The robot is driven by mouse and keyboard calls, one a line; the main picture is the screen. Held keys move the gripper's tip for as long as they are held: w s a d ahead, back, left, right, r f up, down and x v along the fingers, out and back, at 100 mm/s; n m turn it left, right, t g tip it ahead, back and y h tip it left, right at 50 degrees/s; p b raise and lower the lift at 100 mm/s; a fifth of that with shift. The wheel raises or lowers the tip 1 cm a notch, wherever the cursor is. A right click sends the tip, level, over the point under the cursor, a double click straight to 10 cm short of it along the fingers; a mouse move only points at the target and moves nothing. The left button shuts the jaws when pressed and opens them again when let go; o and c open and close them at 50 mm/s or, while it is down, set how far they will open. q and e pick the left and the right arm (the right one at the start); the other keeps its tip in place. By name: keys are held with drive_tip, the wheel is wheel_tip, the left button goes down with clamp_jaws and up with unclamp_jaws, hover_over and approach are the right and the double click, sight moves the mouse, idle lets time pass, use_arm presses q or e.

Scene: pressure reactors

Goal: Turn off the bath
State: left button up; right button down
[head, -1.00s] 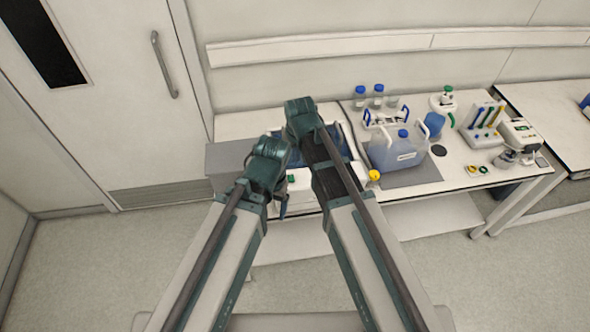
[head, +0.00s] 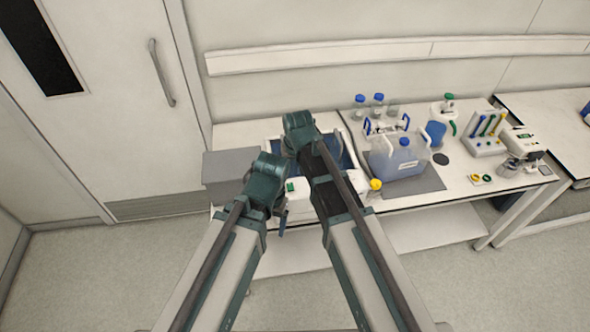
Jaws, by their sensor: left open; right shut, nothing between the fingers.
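The bath, a white-fronted unit with a dark blue basin (head: 345,150), stands on the left part of the bench, largely covered by my arms. A small green display or switch (head: 291,187) shows on its white front housing (head: 299,206). My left gripper (head: 282,225) is open and points down at the front of the bath, just left of the housing; its fingers are small and partly hidden, and contact cannot be told. My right gripper (head: 297,122) is shut and empty over the back of the basin; its fingertips are hard to make out.
A grey box (head: 230,167) adjoins the bath on the left. A blue-capped carboy (head: 400,160) stands on a grey mat (head: 425,182). Bottles (head: 378,104) and a tube rack (head: 485,145) stand further back and right.

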sight(294, 189)
drive_tip(key=b+x, duration=0.2)
drive_tip(key=x, duration=0.1)
drive_tip(key=b+x, duration=0.3)
drive_tip(key=s+b+x, duration=0.1)
drive_tip(key=b+x, duration=0.1)
drive_tip(key=x, duration=0.1)
drive_tip(key=shift+b, duration=0.4)
drive_tip(key=shift+s+d+f+b, duration=0.1)
drive_tip(key=shift+f+b, duration=0.3)
drive_tip(key=shift+f, duration=0.05)
drive_tip(key=shift+s+f+t+b, duration=0.45)
drive_tip(key=shift+f+b, duration=0.2)
drive_tip(key=shift+b, duration=0.2)
drive_tip(key=shift+w+r, duration=0.25)
drive_tip(key=shift+r, duration=0.1)
drive_tip(key=shift+p, duration=0.3)
drive_tip(key=shift+w+r, duration=0.1)
drive_tip(key=shift+w, duration=0.1)
drive_tip(key=shift+w+r+p, duration=0.25)
drive_tip(key=shift+w+p, duration=0.1)
drive_tip(key=shift+w, duration=0.2)
